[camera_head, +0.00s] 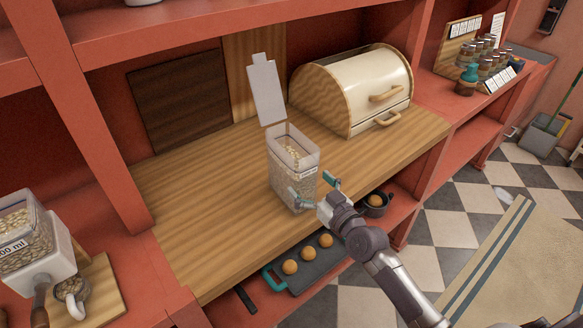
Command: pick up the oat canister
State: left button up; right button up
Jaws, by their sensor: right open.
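The oat canister (284,172) is a clear rectangular container of pale oats, standing upright on the wooden counter (190,215). Its white lid (265,90) is flipped up and open. My right gripper (314,188) is open at the canister's front right side, with its teal-tipped fingers apart. One finger overlaps the canister's lower front in the picture; I cannot tell whether it touches. My left gripper is not in view.
A cream bread box (370,88) stands behind and to the right. A dark board (178,92) leans at the back. Below the counter are a tray (317,267) with round buns and a small pot (375,208). A dispenser (35,245) stands at left. The counter's left part is clear.

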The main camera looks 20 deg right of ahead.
jog(key=x, duration=0.2)
jog(key=p+x, duration=0.1)
jog(key=x, duration=0.2)
jog(key=shift+a+f, duration=0.15)
jog(key=shift+a, duration=0.1)
jog(key=shift+s, duration=0.1)
jog(key=shift+c, duration=0.8)
jog(key=c, duration=1.6)
jog(key=shift+r, duration=0.2)
